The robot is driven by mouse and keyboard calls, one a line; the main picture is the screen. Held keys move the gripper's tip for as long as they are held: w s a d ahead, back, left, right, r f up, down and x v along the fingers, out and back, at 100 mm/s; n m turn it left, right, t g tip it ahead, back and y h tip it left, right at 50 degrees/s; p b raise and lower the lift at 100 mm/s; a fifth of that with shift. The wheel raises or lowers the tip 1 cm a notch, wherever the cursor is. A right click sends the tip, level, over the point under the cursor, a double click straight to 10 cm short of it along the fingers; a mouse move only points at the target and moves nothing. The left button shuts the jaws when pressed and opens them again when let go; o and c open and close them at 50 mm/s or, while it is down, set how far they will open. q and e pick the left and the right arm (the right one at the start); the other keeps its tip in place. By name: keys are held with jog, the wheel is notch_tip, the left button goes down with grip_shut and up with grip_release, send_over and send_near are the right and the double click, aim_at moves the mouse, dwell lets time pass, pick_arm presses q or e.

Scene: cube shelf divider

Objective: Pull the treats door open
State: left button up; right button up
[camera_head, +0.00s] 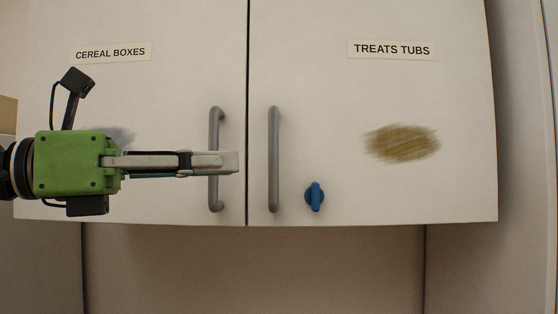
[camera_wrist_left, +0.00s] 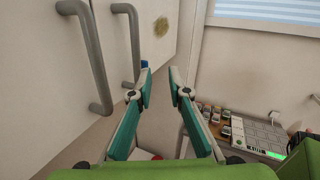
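The treats door (camera_head: 370,90) is the right cabinet door, labelled TREATS TUBS, and it looks closed. Its grey vertical handle (camera_head: 273,160) is near its left edge and also shows in the left wrist view (camera_wrist_left: 130,40). My left gripper (camera_head: 236,162) reaches in from the left in the head view, its tips left of that handle and overlapping the cereal door's handle. In the left wrist view (camera_wrist_left: 160,86) its two fingers are apart with nothing between them, and both handles are left of the fingers. My right gripper is not in view.
The cereal door (camera_head: 170,90) with its grey handle (camera_head: 215,195) adjoins on the left. A blue knob (camera_head: 314,197) and a brown smudge (camera_head: 402,143) are on the treats door. Several small items (camera_wrist_left: 215,115) and a white device (camera_wrist_left: 258,138) sit lower right in the wrist view.

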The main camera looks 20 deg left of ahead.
aim_at(269, 157)
pick_arm(q)
jog(key=a+r+n+t+y, duration=0.1)
jog(key=a+t+y, duration=0.1)
jog(key=a, duration=0.2)
jog(key=p+x, duration=0.4)
jog(key=x, duration=0.8)
jog(key=shift+d, duration=0.1)
jog(key=shift+w+d+p, duration=0.35)
jog(key=shift+w, duration=0.05)
jog(key=shift+f, duration=0.1)
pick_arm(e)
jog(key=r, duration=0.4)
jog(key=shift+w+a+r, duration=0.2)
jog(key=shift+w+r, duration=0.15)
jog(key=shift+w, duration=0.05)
pick_arm(q)
grip_shut()
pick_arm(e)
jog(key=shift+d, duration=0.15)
